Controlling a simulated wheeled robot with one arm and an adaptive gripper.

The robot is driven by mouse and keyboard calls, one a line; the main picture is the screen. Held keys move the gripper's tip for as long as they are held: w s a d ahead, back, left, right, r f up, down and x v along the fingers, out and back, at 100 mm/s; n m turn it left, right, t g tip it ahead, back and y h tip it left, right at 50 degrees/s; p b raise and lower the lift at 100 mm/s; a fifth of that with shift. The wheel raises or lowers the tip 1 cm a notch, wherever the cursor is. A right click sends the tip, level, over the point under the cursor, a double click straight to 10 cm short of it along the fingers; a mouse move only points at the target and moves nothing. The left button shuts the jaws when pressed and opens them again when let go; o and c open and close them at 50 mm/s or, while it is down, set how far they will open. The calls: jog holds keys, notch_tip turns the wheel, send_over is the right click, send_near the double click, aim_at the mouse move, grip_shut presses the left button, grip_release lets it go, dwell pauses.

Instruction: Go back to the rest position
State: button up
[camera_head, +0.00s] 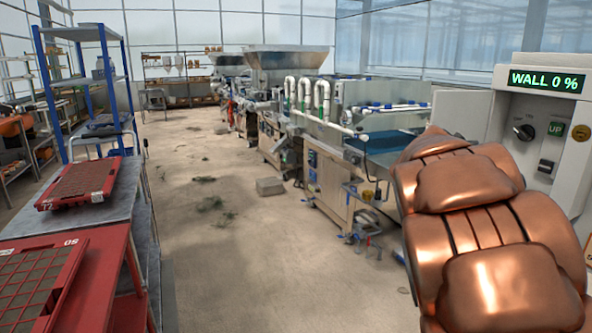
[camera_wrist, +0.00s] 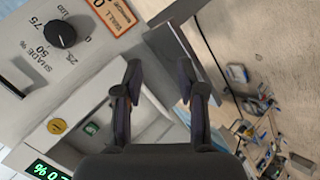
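My gripper (camera_wrist: 160,88) is in the wrist view, with its two dark fingers apart and nothing between them. A pale control panel (camera_wrist: 85,90) fills the left of that view, behind the fingers; I cannot tell how close it is. My copper-coloured arm covers the right foreground of the head view, and my gripper does not show there. The same panel (camera_head: 507,113) stands behind my arm, with a green display (camera_head: 546,81) reading "WALL 0 %", a dark knob (camera_head: 523,132) and a green UP button (camera_head: 555,130).
Red trays (camera_head: 90,184) lie on a metal bench (camera_head: 120,207) and a red stand (camera_head: 103,270) at left, near a blue rack (camera_head: 45,85). The seeder line (camera_head: 330,150) runs along the right. The concrete floor (camera_head: 240,240) between is mostly open, with a grey block (camera_head: 270,186) and plant debris.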

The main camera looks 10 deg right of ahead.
jog(key=s+a+f+n+g+y, duration=0.1)
jog(key=s+a+f+y, duration=0.3)
jog(key=s+a+f, duration=0.45)
jog(key=s+a+f+n+g+y, duration=0.1)
jog(key=s+a+f+n+y, duration=0.3)
jog(key=s+a, duration=0.7)
jog(key=s+a+f+m+g+y, duration=0.1)
jog(key=s+a+f+g+y, duration=0.15)
jog(key=s+a+f, duration=0.75)
notch_tip(320, 180, up, 18)
jog(key=w+a+t+p, duration=0.1)
jog(key=w+t+p, duration=0.1)
jog(key=p, duration=1.1)
jog(key=shift+w+a+p, duration=0.25)
jog(key=shift+w+p, duration=0.15)
jog(key=shift+a+f, duration=0.1)
